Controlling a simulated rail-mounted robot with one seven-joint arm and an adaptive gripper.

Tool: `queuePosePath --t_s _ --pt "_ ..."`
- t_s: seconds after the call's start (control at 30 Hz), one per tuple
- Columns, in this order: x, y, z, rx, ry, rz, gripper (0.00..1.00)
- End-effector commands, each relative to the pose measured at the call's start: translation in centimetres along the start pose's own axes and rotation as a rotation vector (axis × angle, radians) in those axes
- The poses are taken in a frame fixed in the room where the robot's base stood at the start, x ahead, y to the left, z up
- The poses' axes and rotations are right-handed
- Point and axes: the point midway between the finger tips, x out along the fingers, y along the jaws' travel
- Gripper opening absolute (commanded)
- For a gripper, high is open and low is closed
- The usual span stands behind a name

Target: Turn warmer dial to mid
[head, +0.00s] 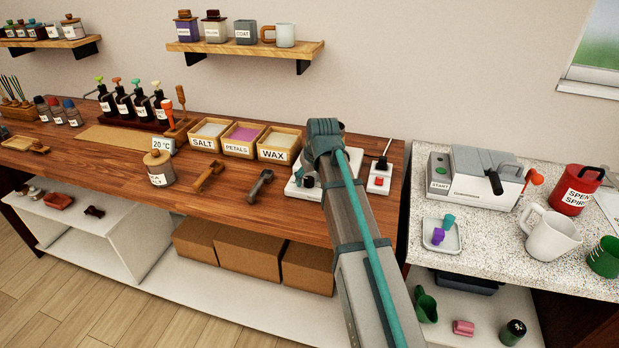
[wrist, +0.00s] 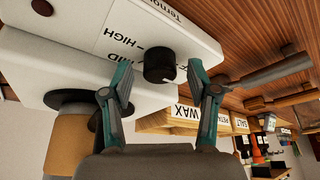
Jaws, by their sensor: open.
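The warmer is a white box (head: 298,191) near the right end of the wooden bench, partly hidden behind my arm in the head view. In the wrist view, its white face (wrist: 130,40) carries the printed words MID and HIGH; another label beside the dial is partly covered. The black round dial (wrist: 160,66) has a small white mark on its lower right edge, and shows small and dark in the head view (head: 308,182). My gripper (wrist: 161,76) is open, with one teal-backed fingertip on each side of the dial. I cannot tell whether either fingertip touches it.
Wooden bins labelled SALT (head: 205,146), PETALS (head: 240,151) and WAX (head: 274,155) stand left of the warmer. A grey tool (head: 260,187) lies close by on the bench. A power strip (head: 380,178) with a red switch sits right of my arm.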

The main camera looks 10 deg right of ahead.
Motion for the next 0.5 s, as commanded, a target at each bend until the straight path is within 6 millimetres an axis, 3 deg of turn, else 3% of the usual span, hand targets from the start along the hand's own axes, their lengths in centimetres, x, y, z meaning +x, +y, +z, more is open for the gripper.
queuePosePath --t_s 0.1,0.43,0.5 --pt "-0.01 0.0 0.0 0.0 0.0 0.0 0.6" --pt "-0.02 0.0 0.01 0.0 0.0 0.0 0.05" --pt "-0.02 0.0 0.02 0.0 0.0 0.0 0.0"
